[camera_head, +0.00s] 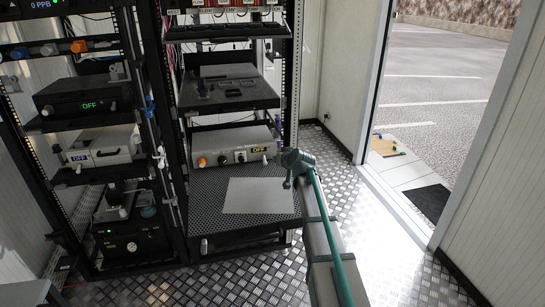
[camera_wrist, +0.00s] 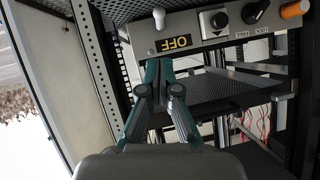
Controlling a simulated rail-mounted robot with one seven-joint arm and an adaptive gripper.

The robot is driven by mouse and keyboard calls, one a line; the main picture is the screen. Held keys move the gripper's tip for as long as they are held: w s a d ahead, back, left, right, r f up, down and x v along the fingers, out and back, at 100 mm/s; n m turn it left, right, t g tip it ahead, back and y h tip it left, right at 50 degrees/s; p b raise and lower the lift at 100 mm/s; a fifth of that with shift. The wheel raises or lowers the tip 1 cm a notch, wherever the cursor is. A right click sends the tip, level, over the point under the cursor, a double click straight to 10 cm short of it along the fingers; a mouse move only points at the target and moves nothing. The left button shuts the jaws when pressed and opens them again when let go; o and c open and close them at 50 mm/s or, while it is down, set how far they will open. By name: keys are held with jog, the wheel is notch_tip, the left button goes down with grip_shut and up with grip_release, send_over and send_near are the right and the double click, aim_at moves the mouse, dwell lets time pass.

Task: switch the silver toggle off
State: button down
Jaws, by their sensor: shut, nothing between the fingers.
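The instrument's grey front panel (camera_head: 230,157) is on the middle rack shelf. A pale silver toggle (camera_wrist: 158,18) sticks out near one end of the panel, beside a small display (camera_wrist: 173,43) reading OFF. The toggle also shows at the panel's right end in the head view (camera_head: 265,158). My gripper (camera_wrist: 160,70) is shut and empty, with its fingertips just in front of the panel near the display and apart from the toggle. In the head view my gripper (camera_head: 288,183) is at the right of the rack. Whether the fingertips touch the panel cannot be told.
The panel also carries a black dial (camera_wrist: 218,20), a dark-based knob (camera_wrist: 255,12) and an orange knob (camera_wrist: 292,9). A perforated shelf (camera_head: 205,205) with a pale sheet (camera_head: 258,195) lies below. Another rack (camera_head: 100,160) stands left; open floor (camera_head: 370,220) lies right.

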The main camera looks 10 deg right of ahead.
jog(key=s, duration=0.3)
jog(key=shift+s+d+r, duration=0.15)
jog(key=shift+d+r, duration=0.1)
jog(key=shift+d, duration=0.05)
